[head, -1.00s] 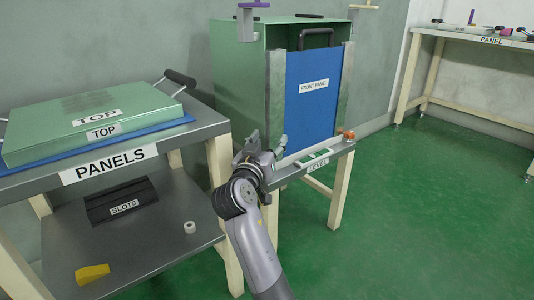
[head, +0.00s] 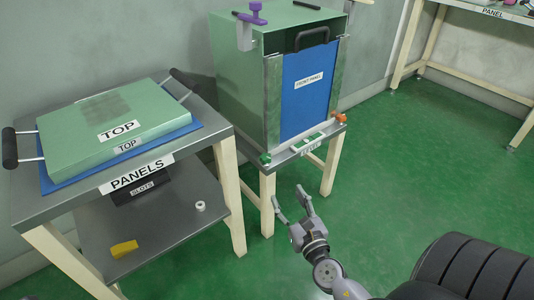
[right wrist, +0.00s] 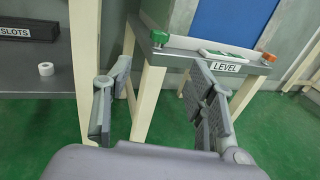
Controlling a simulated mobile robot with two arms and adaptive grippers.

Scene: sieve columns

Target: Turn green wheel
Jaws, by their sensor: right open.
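A small green wheel (head: 265,158) sits at the left front corner of the stand marked LEVEL, below the green box. It also shows in the right wrist view (right wrist: 159,37), near the top and slightly left of centre. My right gripper (head: 288,194) is open and empty, in front of the stand and below its top. In the right wrist view its two fingers (right wrist: 160,66) are spread wide, with the wheel above and beyond the gap between them. Nothing touches the wheel. My left gripper does not show.
An orange wheel (head: 340,118) is at the stand's right corner, with a level (head: 308,142) between the wheels. A blue front panel (head: 308,90) stands upright in the green box (head: 232,85). The panel table (head: 215,128) stands left. Green floor is open to the right.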

